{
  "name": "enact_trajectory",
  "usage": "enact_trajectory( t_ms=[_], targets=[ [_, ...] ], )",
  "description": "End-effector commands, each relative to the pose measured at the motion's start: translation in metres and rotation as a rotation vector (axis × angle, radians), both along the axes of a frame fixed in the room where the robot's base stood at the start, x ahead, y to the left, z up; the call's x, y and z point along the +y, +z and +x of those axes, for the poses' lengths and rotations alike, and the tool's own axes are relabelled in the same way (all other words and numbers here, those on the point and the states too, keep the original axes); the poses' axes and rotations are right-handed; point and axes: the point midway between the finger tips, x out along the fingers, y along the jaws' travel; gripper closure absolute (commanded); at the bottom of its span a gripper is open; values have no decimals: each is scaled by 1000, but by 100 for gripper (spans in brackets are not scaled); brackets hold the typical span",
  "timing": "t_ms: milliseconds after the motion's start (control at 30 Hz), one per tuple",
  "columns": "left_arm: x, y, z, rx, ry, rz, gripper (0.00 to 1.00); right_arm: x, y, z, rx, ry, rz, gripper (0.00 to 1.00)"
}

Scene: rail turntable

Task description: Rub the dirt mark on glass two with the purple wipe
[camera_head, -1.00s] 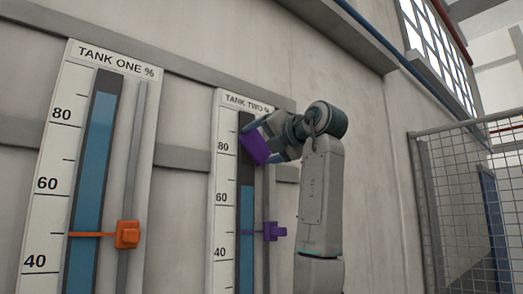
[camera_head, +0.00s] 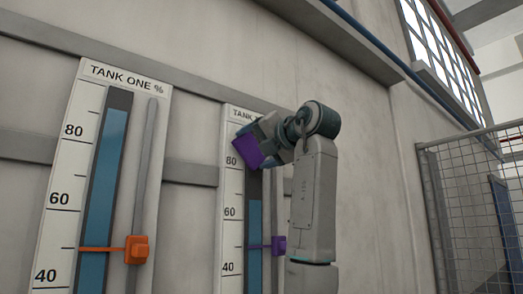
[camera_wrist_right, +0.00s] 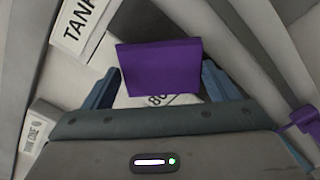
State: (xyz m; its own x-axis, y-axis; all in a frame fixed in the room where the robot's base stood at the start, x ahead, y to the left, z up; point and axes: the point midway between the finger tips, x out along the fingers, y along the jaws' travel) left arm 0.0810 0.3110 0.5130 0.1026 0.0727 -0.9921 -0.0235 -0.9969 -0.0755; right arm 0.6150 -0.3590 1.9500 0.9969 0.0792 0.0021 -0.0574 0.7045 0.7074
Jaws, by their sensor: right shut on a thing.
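The purple wipe (camera_head: 246,147) is a flat block held by my right gripper (camera_head: 262,137) in front of the upper part of the tank two gauge (camera_head: 232,205). In the right wrist view the wipe (camera_wrist_right: 160,68) sits between the two blue fingers, over the gauge's "80" mark. The glass of tank two (camera_head: 255,235) shows below the wipe, with blue liquid up to a little above 60. Its top is hidden behind the wipe and gripper, and I see no dirt mark. I cannot tell whether the wipe touches the glass. My left gripper is not in view.
The tank one gauge (camera_head: 62,190) stands to the left with an orange slider (camera_head: 137,249). A purple slider (camera_head: 279,245) is on tank two's rail, below my arm. A mesh fence (camera_head: 465,200) stands at the right.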

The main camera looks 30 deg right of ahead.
Motion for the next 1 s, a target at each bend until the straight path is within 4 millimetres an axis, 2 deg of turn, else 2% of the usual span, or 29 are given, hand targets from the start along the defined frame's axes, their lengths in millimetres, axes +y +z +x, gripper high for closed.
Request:
enact_trajectory(
  t_ms=[233, 467, 1000],
  targets=[
    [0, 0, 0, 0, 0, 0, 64, 0, 21, -1, 1, -1, 0, 37],
    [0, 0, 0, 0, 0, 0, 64, -2, 26, -1, 1, -1, 0, 37],
    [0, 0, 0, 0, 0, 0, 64, -41, 26, 1, 0, -1, 0, 37]
  ],
)
